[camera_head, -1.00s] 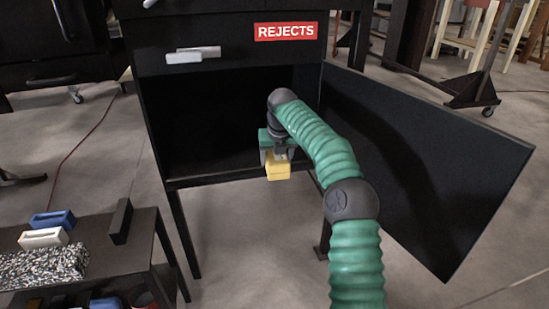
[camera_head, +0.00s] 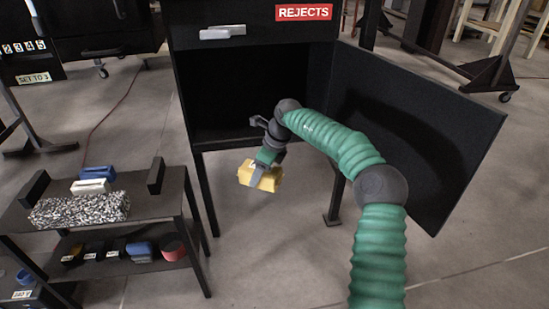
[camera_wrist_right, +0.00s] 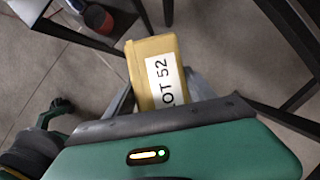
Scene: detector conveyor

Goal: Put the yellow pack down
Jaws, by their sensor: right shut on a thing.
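The yellow pack (camera_head: 260,176) is held in my right gripper (camera_head: 264,172), in front of and below the opening of the black rejects cabinet (camera_head: 185,100). The pack is tilted and hangs over open floor, apart from the cabinet and the shelf unit. In the right wrist view the yellow pack (camera_wrist_right: 145,60) sits between the fingers of the gripper (camera_wrist_right: 165,95), with a white "LOT 52" label facing the camera. My left gripper is not in view.
The cabinet door (camera_head: 415,130) stands open at right. A low black shelf unit (camera_head: 172,205) at left holds a speckled block (camera_head: 80,209), a white block (camera_head: 90,187) and a blue block (camera_head: 98,173) on top. Several small items lie on its lower shelf.

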